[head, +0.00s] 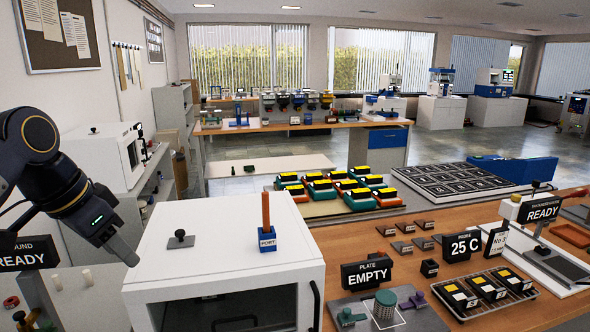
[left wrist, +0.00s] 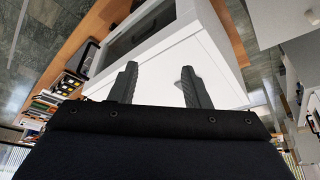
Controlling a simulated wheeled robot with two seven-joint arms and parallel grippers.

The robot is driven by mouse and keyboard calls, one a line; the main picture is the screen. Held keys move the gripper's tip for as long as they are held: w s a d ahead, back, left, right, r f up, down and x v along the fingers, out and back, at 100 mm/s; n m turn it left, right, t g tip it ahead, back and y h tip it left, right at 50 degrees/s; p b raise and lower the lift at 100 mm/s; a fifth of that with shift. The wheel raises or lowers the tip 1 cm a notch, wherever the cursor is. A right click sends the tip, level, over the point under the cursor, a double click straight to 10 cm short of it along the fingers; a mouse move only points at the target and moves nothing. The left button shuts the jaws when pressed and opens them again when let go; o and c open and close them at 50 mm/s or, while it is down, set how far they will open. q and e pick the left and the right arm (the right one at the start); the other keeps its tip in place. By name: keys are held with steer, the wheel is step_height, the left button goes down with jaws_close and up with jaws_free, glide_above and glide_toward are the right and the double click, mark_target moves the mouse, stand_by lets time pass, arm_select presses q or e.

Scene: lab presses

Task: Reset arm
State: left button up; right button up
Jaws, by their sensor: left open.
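My left arm comes in from the left in the head view. Its gripper (head: 126,252) points down and right, beside the left edge of a white cabinet (head: 225,215). In the left wrist view its two dark fingers (left wrist: 160,84) are apart with nothing between them, and the white cabinet (left wrist: 155,60) lies beyond them. Whether the fingers touch the cabinet cannot be told. On the cabinet top stand a black knob on a plate (head: 181,239) and a blue holder (head: 267,241) with an upright orange rod (head: 266,208). My right gripper is not in view.
Green and red blocks with yellow tops (head: 336,187) stand behind. Another white box (head: 108,155) stands left.

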arm_select(q)
steer(key=s+d+f+n, duration=0.3)
steer(key=s+f+n, duration=0.1)
steer(key=s+f, duration=0.5)
steer(key=s+d+f+n+t+h, duration=0.1)
steer(key=s+d+f+n, duration=0.3)
steer(key=s+f, duration=0.5)
step_height(320, 180, down, 5)
steer(key=shift+d+f+t, duration=0.15)
steer(key=shift+d+t, duration=0.05)
steer(key=shift+t, duration=0.1)
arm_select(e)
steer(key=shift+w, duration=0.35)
